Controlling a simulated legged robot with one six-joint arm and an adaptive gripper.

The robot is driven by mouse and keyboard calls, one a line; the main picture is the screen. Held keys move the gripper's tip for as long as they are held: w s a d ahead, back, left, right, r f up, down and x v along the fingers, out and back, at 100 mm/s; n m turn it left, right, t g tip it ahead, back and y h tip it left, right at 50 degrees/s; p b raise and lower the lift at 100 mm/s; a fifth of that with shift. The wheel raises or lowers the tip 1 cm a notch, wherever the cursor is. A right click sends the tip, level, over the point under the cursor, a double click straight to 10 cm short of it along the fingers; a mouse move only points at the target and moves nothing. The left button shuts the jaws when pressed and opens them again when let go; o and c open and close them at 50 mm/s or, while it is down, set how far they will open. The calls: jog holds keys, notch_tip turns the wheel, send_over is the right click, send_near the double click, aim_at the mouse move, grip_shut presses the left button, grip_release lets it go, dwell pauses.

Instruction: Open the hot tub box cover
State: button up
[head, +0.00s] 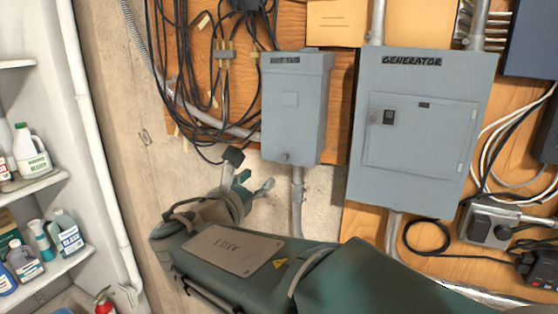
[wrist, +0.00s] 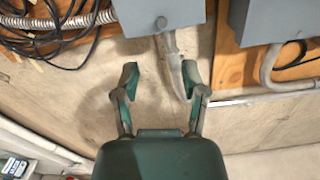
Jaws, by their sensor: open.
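The hot tub box (head: 292,112) is a small grey box on the wall in the head view, with a dark label at its top. Its cover looks closed, and a small knob or latch (head: 284,157) sits at its lower edge. The lower part of the hot tub box (wrist: 150,12) shows at the top of the wrist view, with the latch (wrist: 161,22) on its bottom edge. My gripper (head: 256,184) is below and left of the box, apart from it. In the wrist view my gripper (wrist: 159,80) is open and empty, with its fingers spread below the box.
A larger grey generator panel (head: 420,130) hangs to the right. A conduit (head: 297,200) runs down from the hot tub box. Black cables (head: 200,80) hang at its left. Shelves with bottles (head: 30,150) stand at the far left. Bare wall lies below the box.

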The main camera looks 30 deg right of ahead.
aim_at(283, 158)
jog(key=x, duration=1.1)
jog(key=shift+s, duration=0.1)
grip_shut()
